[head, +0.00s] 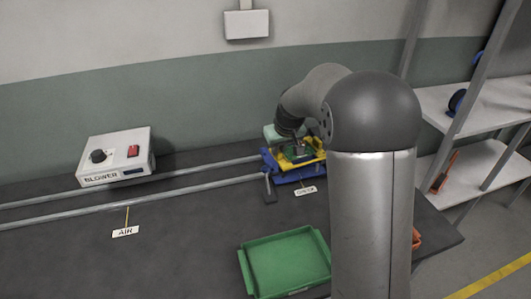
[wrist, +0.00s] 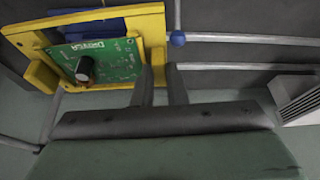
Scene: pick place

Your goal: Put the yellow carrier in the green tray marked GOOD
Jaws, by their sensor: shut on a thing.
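The yellow carrier (head: 316,158) is at the right end of the rails, over a blue fixture (head: 284,178). In the wrist view, the carrier (wrist: 152,22) is a yellow frame holding a green circuit board (wrist: 115,58) with a dark round part. My gripper (wrist: 158,72) is shut on the carrier's edge beside the board; in the head view my gripper (head: 300,148) is partly hidden by my arm. I cannot tell whether the carrier still touches the fixture. The green tray (head: 285,263) lies empty at the front; no GOOD mark is readable, and my arm may cover its right side.
A blower box (head: 116,157) stands at the back left. Two rails (head: 190,188) run from it to the fixture, with an AIR label (head: 125,231) in front. A small label (head: 306,190) stands by the fixture. An orange object (head: 416,239) shows behind my arm. The front left table is clear.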

